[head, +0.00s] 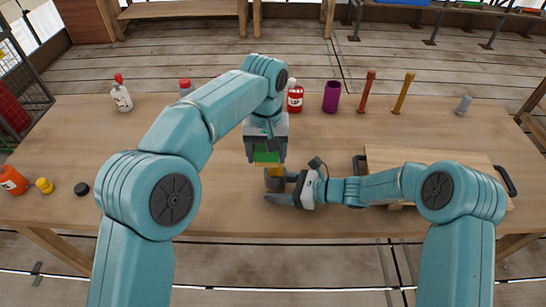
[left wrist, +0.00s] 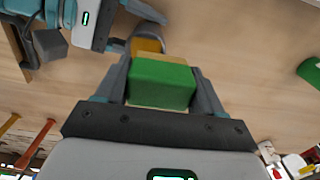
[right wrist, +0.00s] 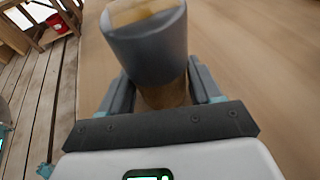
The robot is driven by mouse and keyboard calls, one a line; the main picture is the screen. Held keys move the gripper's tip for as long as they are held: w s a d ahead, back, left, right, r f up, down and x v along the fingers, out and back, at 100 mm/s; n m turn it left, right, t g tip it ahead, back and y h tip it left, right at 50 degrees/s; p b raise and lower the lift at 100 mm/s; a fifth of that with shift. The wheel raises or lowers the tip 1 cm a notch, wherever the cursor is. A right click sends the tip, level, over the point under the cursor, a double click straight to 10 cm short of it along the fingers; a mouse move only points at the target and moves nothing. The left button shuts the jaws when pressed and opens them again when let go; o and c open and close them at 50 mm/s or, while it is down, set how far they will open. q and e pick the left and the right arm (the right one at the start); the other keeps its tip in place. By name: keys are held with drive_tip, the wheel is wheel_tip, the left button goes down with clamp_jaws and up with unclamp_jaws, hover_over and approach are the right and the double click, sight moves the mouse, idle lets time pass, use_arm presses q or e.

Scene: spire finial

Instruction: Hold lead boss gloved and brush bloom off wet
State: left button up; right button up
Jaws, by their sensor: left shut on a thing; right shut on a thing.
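My left gripper (head: 266,158) points down over the middle of the table, shut on a green block (left wrist: 160,85) with a yellow layer (left wrist: 149,45) beyond it, which looks like the brush. My right gripper (head: 285,190) comes in from the right just below it. It is shut on the brownish lower part of a grey round piece (right wrist: 148,45), which looks like the lead boss. In the head view the boss (head: 275,183) is mostly hidden by the fingers. The yellow layer meets or overlaps its upper end; I cannot tell if they touch.
A wooden board (head: 420,156) with dark handles lies at the right, partly under my right arm. Bottles (head: 121,97), a purple cylinder (head: 331,97) and two upright sticks (head: 367,91) stand along the back. An orange jar (head: 12,181) and a black disc (head: 81,189) are at the left.

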use_arm(q)
drive_tip(key=shift+a+r, duration=0.75)
drive_tip(key=shift+r, duration=0.3)
drive_tip(key=shift+a+r, duration=0.75)
drive_tip(key=shift+r, duration=0.3)
use_arm(e)
drive_tip(key=o, duration=0.9)
drive_tip(key=v, duration=1.1)
drive_tip(key=shift+d, duration=0.1)
drive_tip(key=shift+s+d+r, duration=0.15)
drive_tip(key=shift+s+d, duration=0.05)
drive_tip(key=shift+d, duration=0.15)
